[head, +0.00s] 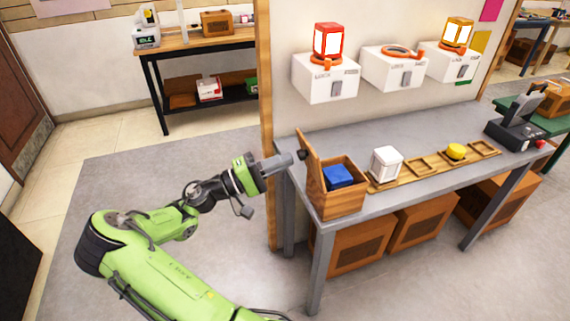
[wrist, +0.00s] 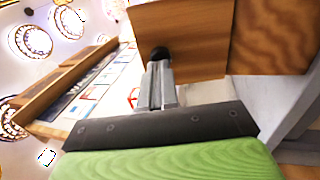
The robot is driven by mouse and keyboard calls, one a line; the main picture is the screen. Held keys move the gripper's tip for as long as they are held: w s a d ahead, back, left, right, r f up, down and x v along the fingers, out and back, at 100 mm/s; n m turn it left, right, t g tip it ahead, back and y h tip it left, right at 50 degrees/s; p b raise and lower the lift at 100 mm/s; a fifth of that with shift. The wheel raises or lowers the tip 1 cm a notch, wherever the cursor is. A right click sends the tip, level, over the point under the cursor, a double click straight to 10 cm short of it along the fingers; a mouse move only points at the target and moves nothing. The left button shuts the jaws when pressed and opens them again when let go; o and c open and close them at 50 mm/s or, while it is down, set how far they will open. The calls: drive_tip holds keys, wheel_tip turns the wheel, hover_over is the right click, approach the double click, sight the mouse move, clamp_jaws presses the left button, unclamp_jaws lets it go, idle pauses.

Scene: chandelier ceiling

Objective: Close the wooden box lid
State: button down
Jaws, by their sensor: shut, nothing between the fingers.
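The wooden box (head: 338,199) stands at the left end of the grey workbench, with a blue block (head: 338,177) inside. Its lid (head: 309,163) is open and stands nearly upright on the box's left side. My gripper (head: 301,156) is shut and empty, at the outer left face of the lid, near a small black knob. In the wrist view the closed fingers of my gripper (wrist: 160,85) point at the wooden lid (wrist: 195,35), with the black knob (wrist: 159,54) at their tips. I cannot tell whether they touch it.
The workbench (head: 430,183) also holds a white cube (head: 386,163), a wooden tray (head: 418,167) with a yellow piece (head: 455,151), and a dark device (head: 515,132). White switch boxes (head: 325,80) with lamps are on the wall behind. Wooden crates (head: 358,245) are under the bench. Floor left of it is clear.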

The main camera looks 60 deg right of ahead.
sight(305, 144)
drive_tip(key=shift+s+d+r, duration=0.15)
drive_tip(key=shift+s+d, duration=0.25)
drive_tip(key=shift+r, duration=0.15)
drive_tip(key=s+d+r+t+y+p, duration=0.1)
drive_tip(key=p, duration=0.3)
drive_tip(key=s+d+r+t+y+p, duration=0.1)
drive_tip(key=r+t+y+p, duration=0.1)
drive_tip(key=p, duration=0.3)
drive_tip(key=shift+s+d+r, duration=0.25)
drive_tip(key=shift+s+d, duration=0.05)
drive_tip(key=shift+s, duration=0.05)
drive_tip(key=s+d+t+y+p, duration=0.3)
drive_tip(key=s+d+f+t+y+p, duration=0.1)
drive_tip(key=s+d+t+y+p, duration=0.1)
drive_tip(key=s+t+y+p, duration=0.1)
drive_tip(key=s+d+f+t+y+p, duration=0.1)
drive_tip(key=s+d+t+y+p, duration=0.1)
drive_tip(key=d+t+y+p, duration=0.1)
drive_tip(key=shift+s+d+f+p, duration=0.15)
drive_tip(key=shift+s+d+p, duration=0.25)
drive_tip(key=shift+p, duration=0.35)
drive_tip(key=shift+s+d+f+t+y, duration=0.3)
drive_tip(key=shift+f+t+y, duration=0.2)
drive_tip(key=shift+f, duration=0.05)
drive_tip(key=shift+s+d+f+t+y, duration=0.25)
drive_tip(key=shift+f+t+y, duration=0.25)
drive_tip(key=shift+s+d+f, duration=0.15)
drive_tip(key=shift+d+f, duration=0.05)
drive_tip(key=shift+f, duration=0.3)
